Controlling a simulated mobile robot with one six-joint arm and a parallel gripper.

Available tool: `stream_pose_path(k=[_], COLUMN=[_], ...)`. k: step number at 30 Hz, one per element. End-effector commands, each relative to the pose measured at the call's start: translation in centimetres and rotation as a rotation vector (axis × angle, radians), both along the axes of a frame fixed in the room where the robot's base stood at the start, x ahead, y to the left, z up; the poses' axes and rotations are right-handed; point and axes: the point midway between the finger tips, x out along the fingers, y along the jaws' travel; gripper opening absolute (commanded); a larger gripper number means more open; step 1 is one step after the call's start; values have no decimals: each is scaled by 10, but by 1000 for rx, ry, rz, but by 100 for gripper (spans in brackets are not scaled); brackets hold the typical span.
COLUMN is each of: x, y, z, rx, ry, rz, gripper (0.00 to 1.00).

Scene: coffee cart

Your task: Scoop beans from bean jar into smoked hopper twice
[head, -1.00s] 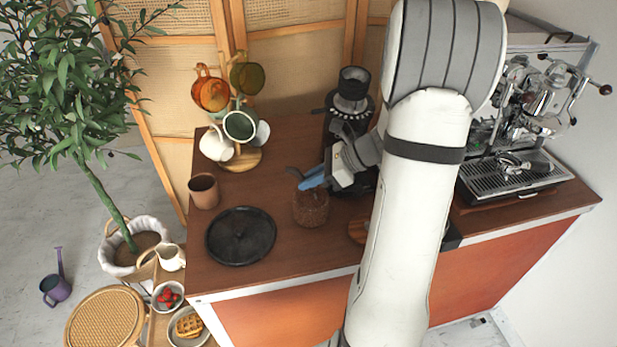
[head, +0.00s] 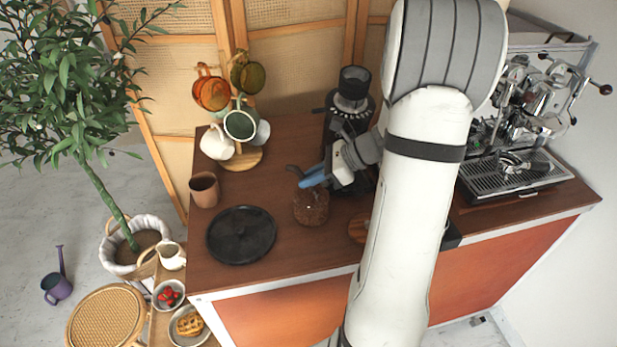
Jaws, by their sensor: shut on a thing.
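The bean jar (head: 311,208) is a clear jar of brown beans on the wooden counter. My gripper (head: 314,178) has blue fingers and is just above the jar's mouth. It is shut on a dark scoop (head: 294,170), whose end sticks out to the left of the fingers. The rest of the scoop is hidden, so I cannot tell whether it holds beans. The grinder with the smoked hopper (head: 354,82) on top stands behind the gripper. My arm hides part of the counter to the right.
A wooden piece (head: 359,228) is right of the jar. The espresso machine (head: 515,165) stands far right.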

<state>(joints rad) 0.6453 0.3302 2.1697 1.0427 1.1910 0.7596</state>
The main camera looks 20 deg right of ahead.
Motion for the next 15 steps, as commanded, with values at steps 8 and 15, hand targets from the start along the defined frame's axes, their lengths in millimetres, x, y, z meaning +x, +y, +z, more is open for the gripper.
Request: stream_pose_path(k=[8, 15], x=[0, 0], y=[0, -1], z=[20, 34], rx=[0, 0], ry=[0, 0], rz=[-1, -1], gripper=[0, 0])
